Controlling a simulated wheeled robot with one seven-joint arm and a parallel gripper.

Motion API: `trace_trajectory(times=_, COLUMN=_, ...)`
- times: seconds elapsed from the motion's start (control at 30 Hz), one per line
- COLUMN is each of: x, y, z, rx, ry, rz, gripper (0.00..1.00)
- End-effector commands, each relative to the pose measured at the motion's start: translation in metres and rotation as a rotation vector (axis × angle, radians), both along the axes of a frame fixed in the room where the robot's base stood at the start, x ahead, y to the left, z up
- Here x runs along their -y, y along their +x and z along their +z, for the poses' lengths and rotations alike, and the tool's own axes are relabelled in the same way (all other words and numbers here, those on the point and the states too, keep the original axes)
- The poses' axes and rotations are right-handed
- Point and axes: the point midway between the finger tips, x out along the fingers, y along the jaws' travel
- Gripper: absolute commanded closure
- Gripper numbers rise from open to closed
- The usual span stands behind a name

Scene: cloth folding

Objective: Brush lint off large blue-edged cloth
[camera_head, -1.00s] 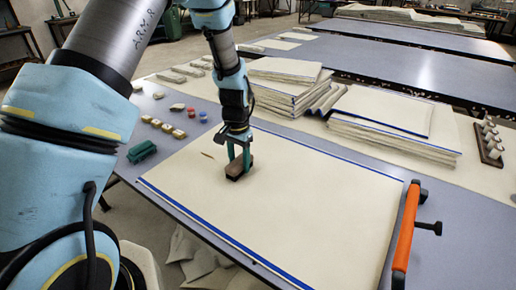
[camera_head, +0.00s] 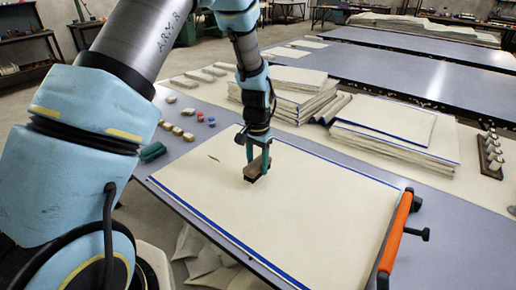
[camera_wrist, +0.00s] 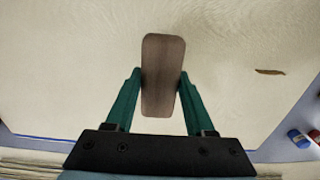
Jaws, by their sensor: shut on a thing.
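A large pale cloth with a blue edge (camera_head: 310,205) lies flat on the near table. My gripper (camera_head: 258,158) is shut on a brush with a brown wooden back (camera_head: 257,167) over the cloth's far left part. Dark bristles show under the back; whether they touch the cloth is unclear. In the wrist view the brush back (camera_wrist: 162,90) sits between the green fingers, its long side roughly along them. A thin brown piece of lint (camera_head: 213,158) lies on the cloth left of the brush; it also shows at the right in the wrist view (camera_wrist: 270,71).
An orange-handled clamp bar (camera_head: 396,235) crosses the cloth's right end. Stacked folded cloths (camera_head: 395,130) stand behind it. A green block (camera_head: 152,151) and several small coloured pieces lie on the table at left. A peg rack (camera_head: 490,155) is at far right.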

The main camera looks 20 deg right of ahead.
Motion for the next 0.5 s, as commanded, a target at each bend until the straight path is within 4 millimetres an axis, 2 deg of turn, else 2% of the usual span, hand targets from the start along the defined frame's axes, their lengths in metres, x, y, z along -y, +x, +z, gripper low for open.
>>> trace_trajectory(times=0.03, x=0.0, y=0.001, z=0.009, rx=0.002, ry=-0.001, rz=0.001, gripper=1.0)
trace_trajectory(times=0.1, x=0.001, y=0.002, z=0.015, rx=0.001, ry=0.0, rz=0.001, gripper=1.0)
trace_trajectory(times=0.5, x=0.003, y=0.004, z=0.045, rx=0.002, ry=-0.001, rz=0.001, gripper=1.0)
